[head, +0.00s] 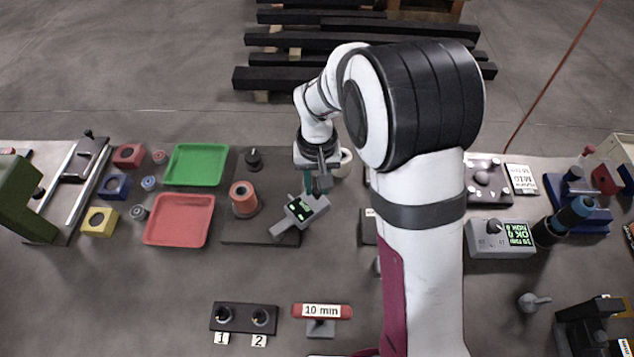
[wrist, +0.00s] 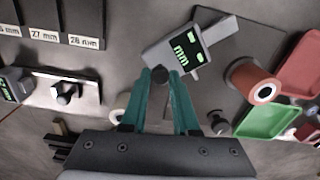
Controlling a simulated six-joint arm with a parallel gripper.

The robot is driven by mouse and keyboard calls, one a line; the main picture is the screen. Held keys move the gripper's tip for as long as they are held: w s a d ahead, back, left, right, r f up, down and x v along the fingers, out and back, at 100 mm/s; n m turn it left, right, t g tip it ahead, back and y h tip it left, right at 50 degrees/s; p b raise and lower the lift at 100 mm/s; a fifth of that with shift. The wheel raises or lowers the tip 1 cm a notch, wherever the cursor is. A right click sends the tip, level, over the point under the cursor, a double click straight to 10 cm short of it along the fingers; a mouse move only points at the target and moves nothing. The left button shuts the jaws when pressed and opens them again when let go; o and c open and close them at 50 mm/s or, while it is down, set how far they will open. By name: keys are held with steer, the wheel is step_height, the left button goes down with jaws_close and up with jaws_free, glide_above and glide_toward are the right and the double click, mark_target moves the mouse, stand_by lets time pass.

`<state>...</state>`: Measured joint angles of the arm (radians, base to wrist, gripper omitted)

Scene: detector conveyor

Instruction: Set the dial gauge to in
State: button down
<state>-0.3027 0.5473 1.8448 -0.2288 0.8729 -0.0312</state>
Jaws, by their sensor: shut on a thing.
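The dial gauge (head: 289,222) is a grey body with a lit green-on-dark display and a stem, lying at an angle on a dark plate in the head view. In the wrist view the gauge (wrist: 160,53) shows "mm" on its display. A round dark knob (wrist: 160,74) sits at the gauge's near corner. My gripper (head: 317,190) points down at that end of the gauge. Its teal fingers (wrist: 166,78) are shut on the knob in the wrist view. In the head view the fingers hide most of the knob.
A red spool-like cylinder (head: 244,199) and a black knob (head: 254,159) stand left of the gauge on the dark plate (head: 233,228). Green (head: 194,165) and red (head: 180,220) trays lie farther left. A "10 mm" block (head: 321,311) stands in front. Bare table lies between.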

steer(key=shift+w+a, duration=0.1)
steer(key=shift+w, duration=0.05)
stand_by(0.7)
steer(key=a+n, duration=0.1)
steer(key=w+n, duration=0.1)
steer(key=shift+w+a+n, duration=0.25)
steer(key=shift+a+n, duration=0.05)
steer(key=shift+a, duration=0.05)
steer(key=w+a+n, duration=0.2)
steer(key=a+n, duration=0.4)
steer(key=n, duration=0.1)
steer(key=shift+a, duration=0.15)
stand_by(0.3)
steer(key=c, duration=0.7)
jaws_free()
steer(key=shift+o, duration=0.2)
